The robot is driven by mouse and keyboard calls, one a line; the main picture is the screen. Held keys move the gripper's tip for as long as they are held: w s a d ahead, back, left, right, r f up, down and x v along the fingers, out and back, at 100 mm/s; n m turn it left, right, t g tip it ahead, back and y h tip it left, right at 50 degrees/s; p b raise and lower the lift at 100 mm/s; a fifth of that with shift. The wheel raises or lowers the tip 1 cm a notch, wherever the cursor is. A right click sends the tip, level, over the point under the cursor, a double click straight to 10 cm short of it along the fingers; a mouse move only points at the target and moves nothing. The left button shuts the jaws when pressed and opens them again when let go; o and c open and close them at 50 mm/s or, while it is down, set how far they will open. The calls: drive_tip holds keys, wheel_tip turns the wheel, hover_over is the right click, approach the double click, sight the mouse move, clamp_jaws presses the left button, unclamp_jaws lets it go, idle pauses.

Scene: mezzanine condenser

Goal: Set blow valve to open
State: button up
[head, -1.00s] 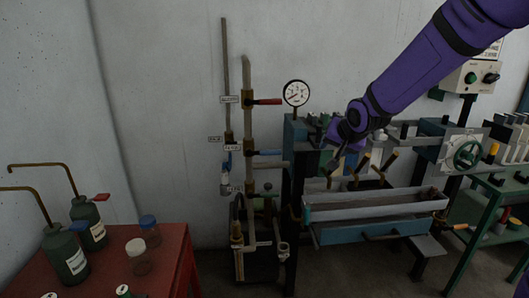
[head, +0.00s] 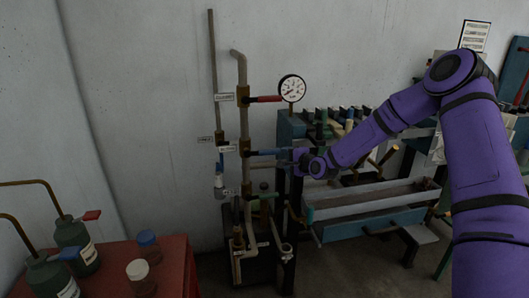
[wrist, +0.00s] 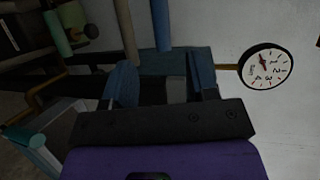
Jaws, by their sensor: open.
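The pipe stand on the wall carries a red lever (head: 265,99), a blue lever (head: 266,152) and a green lever (head: 267,196). The red and blue levers lie roughly level, pointing right. Small white tags (head: 227,149) sit by the valves; their print is too small to read, so I cannot tell which is the blow valve. My gripper (head: 297,155) is at the right end of the blue lever. In the wrist view my jaws (wrist: 163,76) are open with nothing visibly held. A blue bar, probably the blue lever (wrist: 161,25), shows beyond them; contact is unclear.
A round pressure gauge (head: 292,88) stands just above my gripper. A bench with a metal trough (head: 370,196) is to the right. A red table (head: 174,262) with bottles is at the lower left. The wall left of the pipes is clear.

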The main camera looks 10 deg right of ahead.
sight(272, 152)
drive_tip(key=shift+m, duration=0.3)
drive_tip(key=x, duration=1.1)
drive_tip(key=shift+w, duration=0.25)
clamp_jaws()
